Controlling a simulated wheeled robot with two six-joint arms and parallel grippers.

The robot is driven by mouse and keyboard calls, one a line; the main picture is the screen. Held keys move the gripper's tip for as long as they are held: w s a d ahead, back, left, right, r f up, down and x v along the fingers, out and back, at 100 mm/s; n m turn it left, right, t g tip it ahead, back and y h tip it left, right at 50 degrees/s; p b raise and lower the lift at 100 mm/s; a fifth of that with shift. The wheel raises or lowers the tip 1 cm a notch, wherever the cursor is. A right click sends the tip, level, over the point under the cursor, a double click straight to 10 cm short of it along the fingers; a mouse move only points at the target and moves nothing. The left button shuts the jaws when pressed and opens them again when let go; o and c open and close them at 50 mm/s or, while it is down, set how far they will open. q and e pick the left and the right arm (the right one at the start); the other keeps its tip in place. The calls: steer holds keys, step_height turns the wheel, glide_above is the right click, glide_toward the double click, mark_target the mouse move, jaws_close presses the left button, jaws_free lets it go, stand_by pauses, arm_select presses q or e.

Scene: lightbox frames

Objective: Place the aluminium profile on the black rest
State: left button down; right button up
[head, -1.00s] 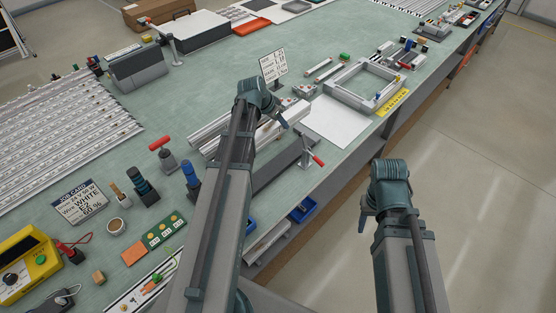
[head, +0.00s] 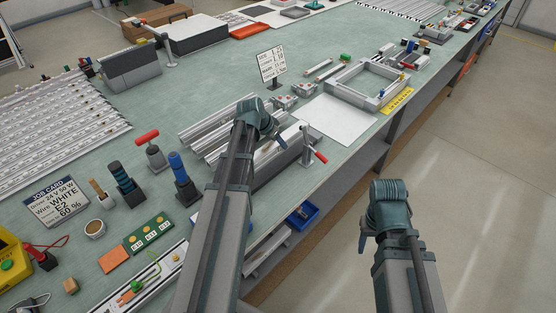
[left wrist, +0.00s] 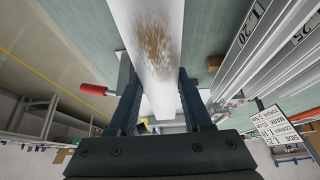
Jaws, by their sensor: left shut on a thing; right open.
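The silvery aluminium profile (head: 268,154) is in my left gripper (head: 268,134), low over the bench. In the left wrist view the profile (left wrist: 152,40) runs between the two fingers (left wrist: 160,88) and has a brown smudged patch on its face. The black rest (head: 291,158) shows as a long dark grey block right beside and below the profile; my arm hides its near end. I cannot tell whether the profile touches it. My right gripper (head: 368,238) is empty, off the bench over the floor side; its fingers are small in the view.
A red-handled clamp (head: 319,157) stands at the rest's far end. More profiles (head: 205,130) lie just left of the held one. A sign card (head: 271,64), white sheet (head: 336,118) and grey frame (head: 368,85) are beyond. Upright tools (head: 181,178) stand to the left.

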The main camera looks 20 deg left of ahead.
mark_target(278, 151)
arm_select(q)
steer(key=shift+f, duration=0.15)
step_height(278, 151, down, 5)
steer(key=b, duration=0.4)
steer(key=shift+b, duration=0.3)
steer(key=shift+r, duration=0.25)
steer(key=c, duration=0.8)
jaws_free()
steer(key=shift+f, duration=0.2)
steer(key=o, duration=0.5)
steer(key=shift+r, duration=0.1)
